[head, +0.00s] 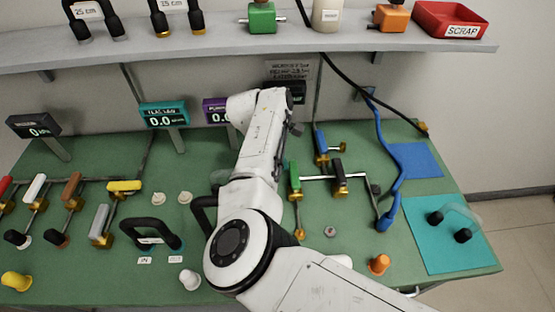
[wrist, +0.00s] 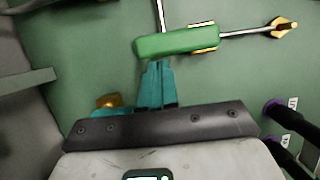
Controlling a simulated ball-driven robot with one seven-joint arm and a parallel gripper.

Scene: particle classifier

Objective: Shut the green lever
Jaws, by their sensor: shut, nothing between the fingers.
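The green lever (head: 295,176) stands on the green bench in the head view, on a thin pipe right of my arm. In the wrist view its green handle (wrist: 178,41) lies nearly level across the upper middle, with a brass fitting beside it. A rod runs from it to a brass tip (wrist: 284,27) at the right. My gripper (wrist: 157,66) has teal fingers that are closed together and empty. Their tips are just below the left half of the handle in the picture; I cannot tell whether they touch. My arm hides the gripper in the head view.
A black lever (head: 339,176) and a blue lever (head: 321,145) stand close right of the green one. An orange knob (head: 379,264) and a blue hose (head: 383,190) lie further right. More coloured levers fill the left side. A shelf (head: 220,45) runs above.

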